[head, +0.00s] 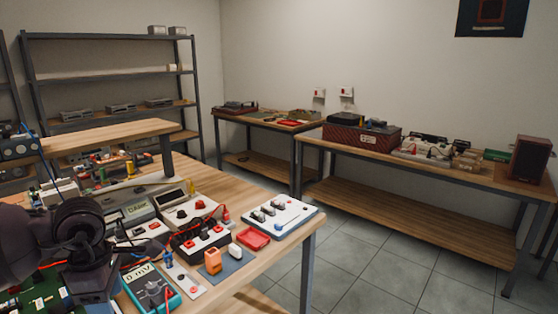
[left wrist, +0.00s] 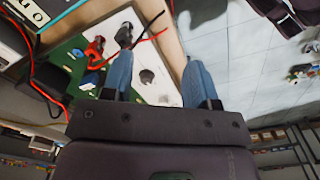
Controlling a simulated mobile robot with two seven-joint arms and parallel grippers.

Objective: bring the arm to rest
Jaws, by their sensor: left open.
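My left arm (head: 70,235) comes in dark and large at the lower left of the head view, over the near left part of the workbench; its fingers cannot be made out there. In the left wrist view my left gripper (left wrist: 159,65) has its two blue-grey fingers spread wide apart, with nothing held between them. Beyond the fingers lie a pale panel with a round grey knob (left wrist: 147,75) and a green board (left wrist: 70,62). My right gripper is in neither view.
The wooden workbench (head: 265,262) is crowded with a teal multimeter (head: 152,288), a white switch box (head: 280,216), a red tray (head: 254,238) and red cables. A raised shelf (head: 105,135) stands at the back left. Grey floor (head: 370,262) is clear at the right.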

